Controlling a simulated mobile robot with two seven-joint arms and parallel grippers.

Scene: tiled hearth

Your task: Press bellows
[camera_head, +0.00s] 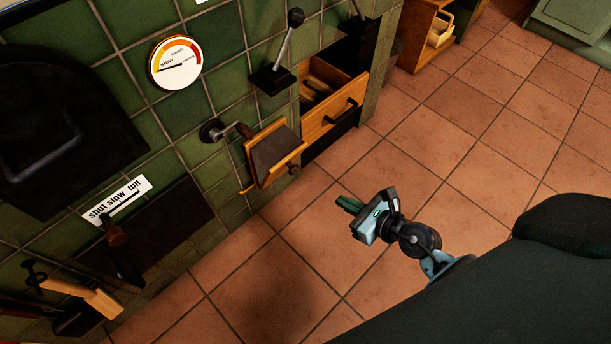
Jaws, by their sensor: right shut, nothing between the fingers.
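The bellows (275,150), wooden boards with a dark brown face between them, stick out from the green tiled wall. A dark pipe with a round fitting joins them to the wall on their left. My right gripper (348,205) comes in from the lower right and is shut and empty. In the picture it is to the lower right of the bellows, over the floor, and apart from them. Its green fingertips point left. My left gripper is not in view.
An open wooden drawer (332,115) juts out just right of the bellows, below a black lever (283,45). A round dial (175,63) and a "shut slow full" plate (118,199) are on the wall. The tiled floor (460,120) to the right is largely clear.

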